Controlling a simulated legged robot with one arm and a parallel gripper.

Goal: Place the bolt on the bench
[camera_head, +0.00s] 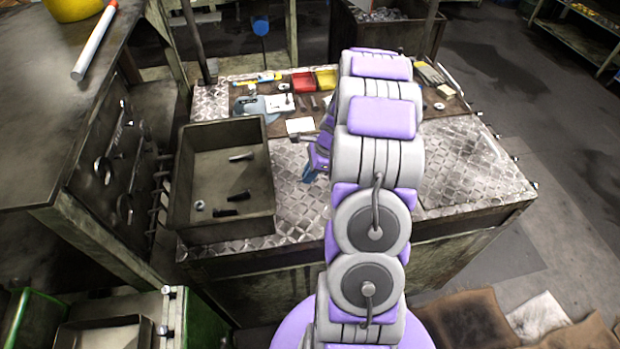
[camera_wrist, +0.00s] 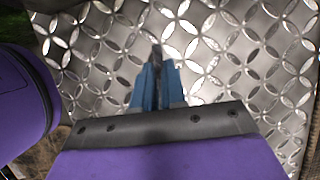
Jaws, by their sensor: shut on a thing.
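My gripper (camera_wrist: 156,72) has blue fingers, shut on a dark bolt (camera_wrist: 156,50) in the wrist view. Only a small end of the bolt shows between the fingertips; the rest is hidden. Behind it is the patterned metal top of the bench (camera_wrist: 225,75). In the head view my gripper (camera_head: 309,175) is left of my arm and over the bench (camera_head: 465,165), right of the grey bin. My arm hides part of it, and I cannot make out the held bolt there. I cannot tell whether the bolt touches the plate.
An open metal bin (camera_head: 222,233) on the bench's left holds several loose bolts or nuts. Red (camera_head: 304,83) and yellow (camera_head: 326,79) trays, tools and a white card (camera_head: 300,126) lie at the back. The plate right of my arm is clear. A dark machine table (camera_head: 50,130) stands left.

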